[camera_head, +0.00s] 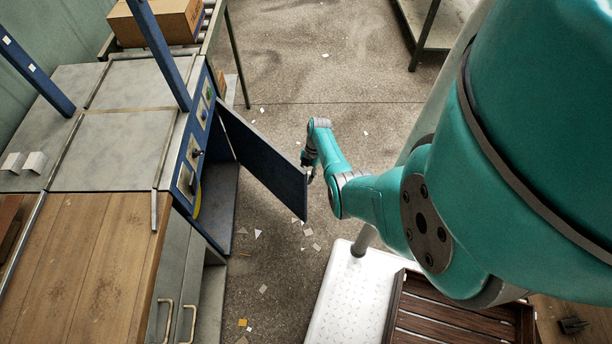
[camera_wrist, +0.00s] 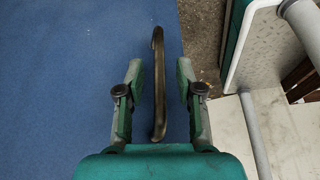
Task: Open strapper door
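The strapper door (camera_head: 262,162) is a dark blue panel, standing swung out from the blue strapper (camera_head: 187,180) in the head view. In the wrist view the door's blue face (camera_wrist: 60,80) fills the left and middle. A dark bar handle (camera_wrist: 159,95) is on it near its right edge. My gripper (camera_wrist: 160,75) is open, with one finger on each side of the handle and a visible gap on both sides. In the head view my gripper (camera_head: 309,165) is at the door's outer edge, and the handle is hard to make out there.
A wooden-topped table (camera_head: 90,265) stands in front of the strapper. A cardboard box (camera_head: 158,22) sits on a roller conveyor behind it. Paper scraps litter the floor (camera_head: 290,275) by the door. My white base and a slatted brown tray (camera_head: 450,318) are at lower right.

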